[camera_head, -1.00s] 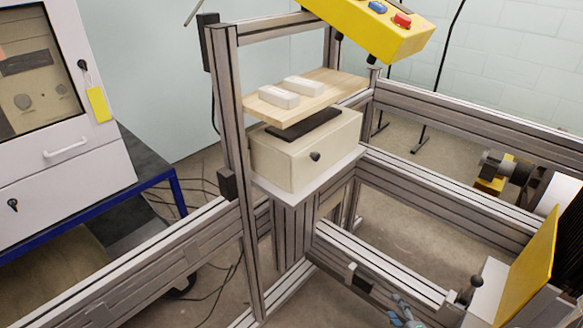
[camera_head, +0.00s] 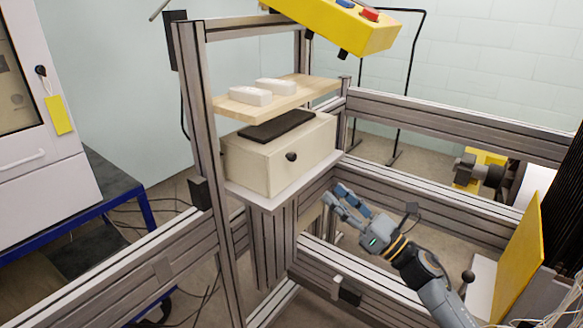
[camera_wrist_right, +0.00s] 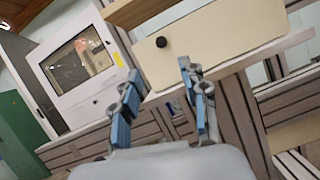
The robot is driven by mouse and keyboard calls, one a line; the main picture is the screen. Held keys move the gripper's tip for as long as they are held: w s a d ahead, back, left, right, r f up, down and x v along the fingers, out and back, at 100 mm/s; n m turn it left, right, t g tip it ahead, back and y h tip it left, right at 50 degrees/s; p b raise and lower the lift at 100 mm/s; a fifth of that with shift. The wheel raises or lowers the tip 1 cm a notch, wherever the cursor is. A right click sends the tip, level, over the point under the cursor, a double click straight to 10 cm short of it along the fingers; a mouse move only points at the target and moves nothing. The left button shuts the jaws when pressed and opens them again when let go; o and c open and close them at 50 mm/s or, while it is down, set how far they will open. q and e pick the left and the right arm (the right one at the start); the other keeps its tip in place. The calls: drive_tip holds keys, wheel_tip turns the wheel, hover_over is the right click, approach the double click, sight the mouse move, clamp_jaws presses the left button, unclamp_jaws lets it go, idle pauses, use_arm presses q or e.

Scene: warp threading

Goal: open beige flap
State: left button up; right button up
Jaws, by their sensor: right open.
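The beige flap (camera_head: 311,156) is the front face of a beige box on a white shelf, with a round black knob (camera_head: 291,157). The box looks closed. It also shows at the top of the right wrist view, with the beige flap (camera_wrist_right: 215,38) and the black knob (camera_wrist_right: 161,42). My right gripper (camera_head: 334,194) is open and empty, apart from the box, to its lower right in the head view. In the right wrist view its two blue-padded fingers (camera_wrist_right: 160,85) are spread below the flap. My left gripper is not in view.
A wooden board (camera_head: 262,107) with two white blocks sits above the box. Metal frame posts (camera_head: 205,130) and rails surround it. A yellow control box (camera_head: 345,27) hangs above, and a yellow panel (camera_head: 522,258) stands at the right.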

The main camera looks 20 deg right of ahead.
sight(295, 158)
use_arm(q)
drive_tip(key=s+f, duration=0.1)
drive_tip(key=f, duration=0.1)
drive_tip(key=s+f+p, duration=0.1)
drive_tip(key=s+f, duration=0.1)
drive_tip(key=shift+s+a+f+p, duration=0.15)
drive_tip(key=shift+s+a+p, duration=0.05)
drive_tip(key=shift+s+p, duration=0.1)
use_arm(e)
drive_tip(key=x, duration=1.3)
drive_tip(key=shift+d, duration=0.1)
clamp_jaws()
